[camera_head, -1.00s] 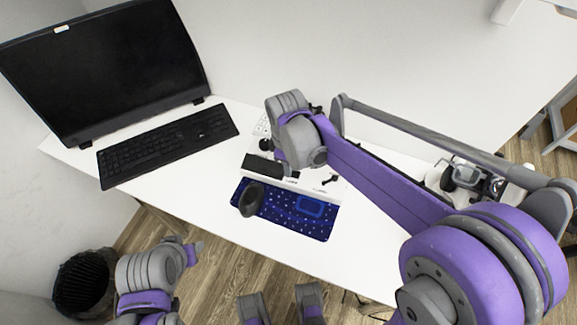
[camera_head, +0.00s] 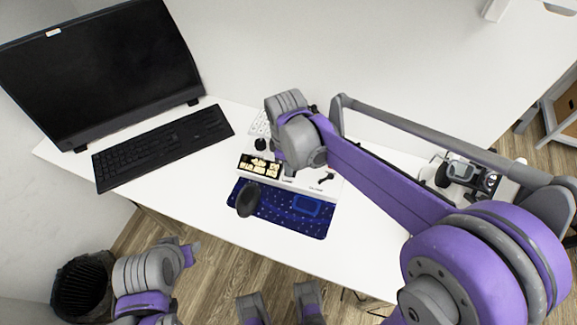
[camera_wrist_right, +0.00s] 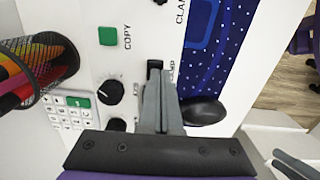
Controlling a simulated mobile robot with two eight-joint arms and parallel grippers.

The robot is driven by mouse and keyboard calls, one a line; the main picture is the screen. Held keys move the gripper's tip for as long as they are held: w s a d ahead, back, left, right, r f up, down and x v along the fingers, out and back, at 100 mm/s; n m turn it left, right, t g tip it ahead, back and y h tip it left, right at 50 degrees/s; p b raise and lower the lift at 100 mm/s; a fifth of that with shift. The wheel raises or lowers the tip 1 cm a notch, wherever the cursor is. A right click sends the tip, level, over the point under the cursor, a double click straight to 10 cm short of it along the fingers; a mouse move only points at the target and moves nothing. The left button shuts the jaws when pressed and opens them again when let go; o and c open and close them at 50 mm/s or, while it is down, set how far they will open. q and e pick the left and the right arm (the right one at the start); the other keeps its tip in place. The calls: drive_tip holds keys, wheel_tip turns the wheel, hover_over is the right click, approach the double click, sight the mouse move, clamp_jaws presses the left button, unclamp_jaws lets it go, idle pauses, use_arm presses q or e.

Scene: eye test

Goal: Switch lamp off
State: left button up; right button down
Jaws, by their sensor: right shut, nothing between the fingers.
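My right gripper (camera_wrist_right: 162,82) is shut and empty in the right wrist view. Its fingertips are over a white panel (camera_wrist_right: 92,14), beside a small black switch (camera_wrist_right: 154,66) and a partly covered label that seems to read LAMP. Whether they touch the switch I cannot tell. In the head view my right wrist hides those fingers and part of the panel. A black box (camera_head: 259,166) on the panel shows bright cream-yellow shapes; I cannot tell if it is the lamp.
A green COPY button (camera_wrist_right: 108,36), a black knob (camera_wrist_right: 109,92) and a keypad (camera_wrist_right: 72,108) are left of the fingers. A dark mouse (camera_head: 248,199) lies on a blue mat (camera_head: 275,218). A monitor (camera_head: 100,70) and keyboard (camera_head: 160,147) stand left on the white desk (camera_head: 190,195).

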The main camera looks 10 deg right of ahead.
drive_tip(key=r+p, duration=0.2)
drive_tip(key=r, duration=0.1)
drive_tip(key=r+p, duration=0.1)
drive_tip(key=shift+w+a+r, duration=0.25)
drive_tip(key=shift+a+r, duration=0.05)
drive_tip(key=shift+r, duration=0.05)
wheel_tip(320, 180, up, 9)
drive_tip(key=a, duration=0.1)
drive_tip(key=shift+w+a+p, duration=0.15)
drive_tip(key=shift+w+p, duration=0.15)
drive_tip(key=shift+p, duration=0.05)
